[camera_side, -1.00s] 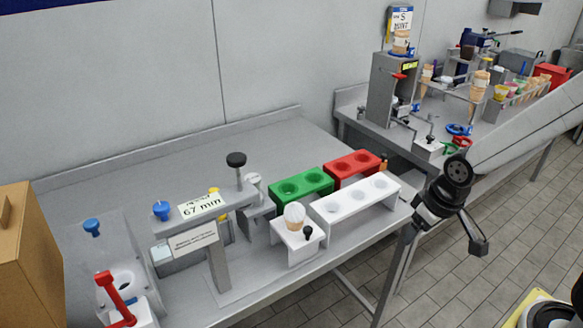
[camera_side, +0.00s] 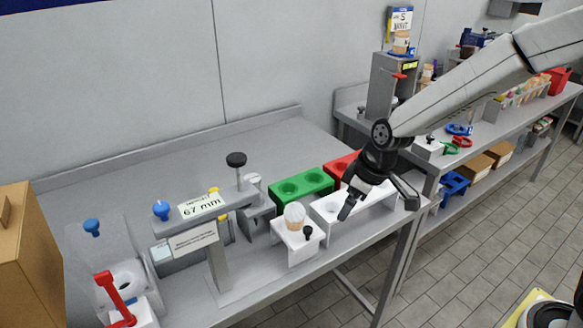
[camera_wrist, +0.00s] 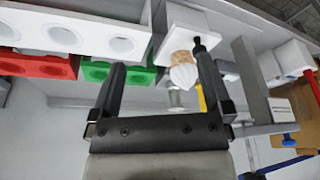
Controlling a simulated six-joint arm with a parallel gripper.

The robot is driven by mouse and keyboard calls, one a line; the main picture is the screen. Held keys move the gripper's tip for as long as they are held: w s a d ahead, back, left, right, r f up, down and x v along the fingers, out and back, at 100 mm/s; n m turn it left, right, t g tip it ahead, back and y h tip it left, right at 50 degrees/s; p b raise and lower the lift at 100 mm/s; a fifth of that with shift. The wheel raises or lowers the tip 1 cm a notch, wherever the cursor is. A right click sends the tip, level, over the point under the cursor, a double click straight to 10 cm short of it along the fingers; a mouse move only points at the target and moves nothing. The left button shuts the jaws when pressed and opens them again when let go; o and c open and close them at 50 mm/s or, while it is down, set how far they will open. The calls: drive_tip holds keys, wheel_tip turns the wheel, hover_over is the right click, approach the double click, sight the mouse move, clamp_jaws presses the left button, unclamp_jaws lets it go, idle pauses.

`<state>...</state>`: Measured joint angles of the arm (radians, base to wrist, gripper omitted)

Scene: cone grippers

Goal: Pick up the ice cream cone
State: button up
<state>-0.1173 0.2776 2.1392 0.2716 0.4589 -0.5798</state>
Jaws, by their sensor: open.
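The ice cream cone (camera_side: 294,216) has a pale rounded top and a tan wafer part. It stands upright in a small white stand (camera_side: 290,254) near the table's front edge; its lower part is hidden in the stand. My gripper (camera_side: 378,207) is open and empty, to the right of the cone, above the white block with holes. In the wrist view the cone (camera_wrist: 183,72) appears beyond my open gripper (camera_wrist: 160,66), nearer the right finger, with the white stand (camera_wrist: 178,20) above it. The cone is apart from both fingers.
A black knob (camera_side: 308,231) rises from the stand beside the cone. The white block (camera_side: 326,207), green block (camera_side: 302,185) and red block (camera_side: 338,166) lie close by. A grey gauge frame (camera_side: 218,250) marked 67 mm stands left. Bare tabletop (camera_side: 150,180) lies behind.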

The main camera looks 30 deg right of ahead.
sight(299, 206)
drive_tip(key=w+a+n, duration=0.1)
drive_tip(key=w+a, duration=0.2)
drive_tip(key=w+a+n+y, duration=0.1)
drive_tip(key=w+a+n, duration=0.1)
drive_tip(key=w+a, duration=0.1)
drive_tip(key=shift+w+a+r+n+y, duration=0.1)
drive_tip(key=shift+w+r+n+y, duration=0.1)
drive_tip(key=shift+w+n+y, duration=0.15)
drive_tip(key=shift+x, duration=1.25)
drive_tip(key=shift+f, duration=0.15)
drive_tip(key=shift+x, duration=2.5)
drive_tip(key=shift+w, duration=0.1)
drive_tip(key=shift+c, duration=0.2)
drive_tip(key=c, duration=0.8)
drive_tip(key=shift+r, duration=0.2)
wheel_tip(299, 206, up, 10)
drive_tip(key=shift+f, duration=0.15)
